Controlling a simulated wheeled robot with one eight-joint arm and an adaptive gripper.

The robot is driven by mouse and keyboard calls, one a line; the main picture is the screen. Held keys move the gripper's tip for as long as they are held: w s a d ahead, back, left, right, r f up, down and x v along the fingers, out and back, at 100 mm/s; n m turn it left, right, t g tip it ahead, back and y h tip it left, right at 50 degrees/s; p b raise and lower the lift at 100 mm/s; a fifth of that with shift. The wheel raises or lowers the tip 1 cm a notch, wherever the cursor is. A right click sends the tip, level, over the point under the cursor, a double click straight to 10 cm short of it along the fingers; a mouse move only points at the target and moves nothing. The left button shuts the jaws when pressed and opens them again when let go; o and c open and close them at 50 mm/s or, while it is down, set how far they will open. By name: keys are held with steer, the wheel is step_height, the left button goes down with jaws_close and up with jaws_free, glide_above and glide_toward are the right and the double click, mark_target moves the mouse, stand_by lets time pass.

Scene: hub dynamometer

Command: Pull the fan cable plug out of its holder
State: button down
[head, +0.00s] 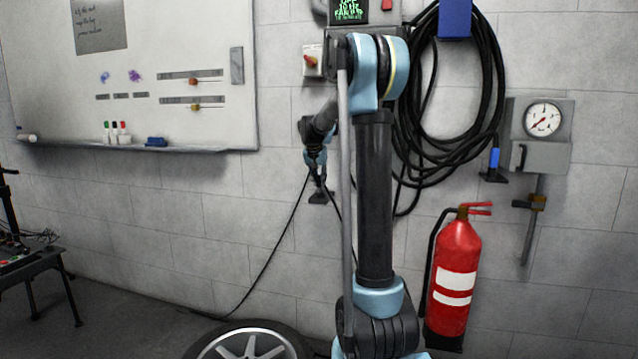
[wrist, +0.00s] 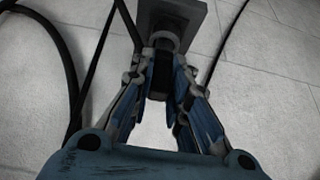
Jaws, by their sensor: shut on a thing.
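My gripper (head: 318,180) is low on the wall in the head view, partly behind my own arm. In the wrist view my gripper (wrist: 162,76) has its two blue-grey fingers closed around a dark plug (wrist: 161,45), the fan cable plug. A thin black cable (head: 268,262) hangs from there to the floor.
A coiled black hose (head: 495,75) hangs at the right, with a blue-ended plug (head: 494,159) in another holder (head: 493,177). A red fire extinguisher (head: 455,272), a pressure gauge (head: 542,120) and a wheel (head: 250,345) are nearby. A whiteboard (head: 200,45) is at left.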

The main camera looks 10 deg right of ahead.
steer(key=shift+r, duration=1.95)
